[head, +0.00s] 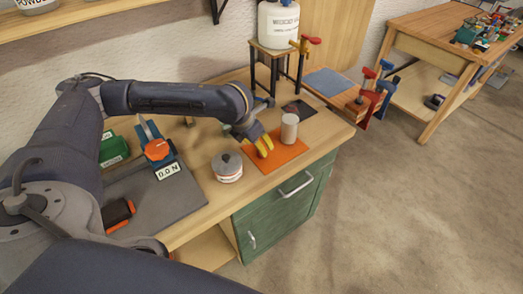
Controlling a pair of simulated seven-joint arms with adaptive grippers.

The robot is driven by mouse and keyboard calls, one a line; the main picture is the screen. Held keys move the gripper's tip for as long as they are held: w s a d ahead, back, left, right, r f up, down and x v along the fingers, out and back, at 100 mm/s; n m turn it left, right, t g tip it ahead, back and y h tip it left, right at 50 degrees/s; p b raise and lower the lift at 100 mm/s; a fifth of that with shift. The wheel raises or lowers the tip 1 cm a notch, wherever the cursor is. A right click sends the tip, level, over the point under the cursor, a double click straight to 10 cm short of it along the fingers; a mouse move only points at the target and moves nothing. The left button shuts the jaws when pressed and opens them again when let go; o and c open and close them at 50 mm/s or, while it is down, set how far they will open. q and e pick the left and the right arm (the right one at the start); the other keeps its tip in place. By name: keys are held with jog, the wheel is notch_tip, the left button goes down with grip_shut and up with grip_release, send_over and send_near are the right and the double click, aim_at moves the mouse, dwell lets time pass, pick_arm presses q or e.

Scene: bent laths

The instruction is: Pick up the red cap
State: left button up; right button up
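My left gripper (264,145) reaches in from the left, its yellow fingertips low over the orange mat (292,156). The fingertips are close together; I cannot tell whether they are shut or hold anything small. A beige cylinder (289,128) stands upright on the mat, just right of the fingertips. I cannot clearly make out a separate red cap. An orange-red round part (157,149) sits on a blue device with a "0.0 N" display (168,171), left of the gripper. My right gripper is out of view.
A grey labelled tin (227,167) stands left of the mat, near the bench's front edge. A white jug (279,24) with a red-handled tap (312,40) stands on a raised stand behind. Red and blue clamps (372,97) are at the right end. A green box (112,149) is at left.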

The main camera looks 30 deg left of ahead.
pick_arm(q)
jog(key=shift+x, duration=2.1)
jog(key=shift+o, duration=0.2)
jog(key=shift+r, duration=0.1)
grip_shut()
